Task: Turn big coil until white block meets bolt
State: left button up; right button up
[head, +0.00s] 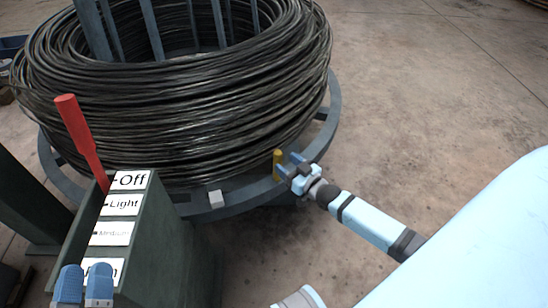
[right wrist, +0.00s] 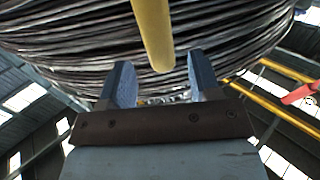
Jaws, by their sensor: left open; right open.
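The big coil (head: 180,100) of dark wire sits on a grey ring-shaped base (head: 240,195). The small white block (head: 216,199) is on the front rim of that base. The yellow bolt (head: 277,163) stands upright at the rim, right of the block and clearly apart from it. My right gripper (head: 288,166) is open at the bolt. In the right wrist view the bolt (right wrist: 152,32) shows between the open blue fingers (right wrist: 162,75); whether they touch it I cannot tell. My left gripper (head: 85,270) is open and empty at the bottom left, over the control box's near end.
A dark green control box (head: 150,235) has a red lever (head: 80,140) beside its Off label (head: 130,180). Light and Medium labels follow; the nearest label is partly hidden by my left gripper. Open concrete floor (head: 430,90) lies to the right.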

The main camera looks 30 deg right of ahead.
pick_arm(q)
notch_tip(320, 180, down, 3)
jog(key=shift+w+d+r+g+b, duration=0.15)
jog(key=shift+r+g+b, duration=0.05)
jog(key=shift+g+b, duration=0.45)
pick_arm(e)
jog(key=w+a, duration=0.1)
jog(key=w, duration=0.5)
jog(key=shift+c, duration=0.5)
grip_shut()
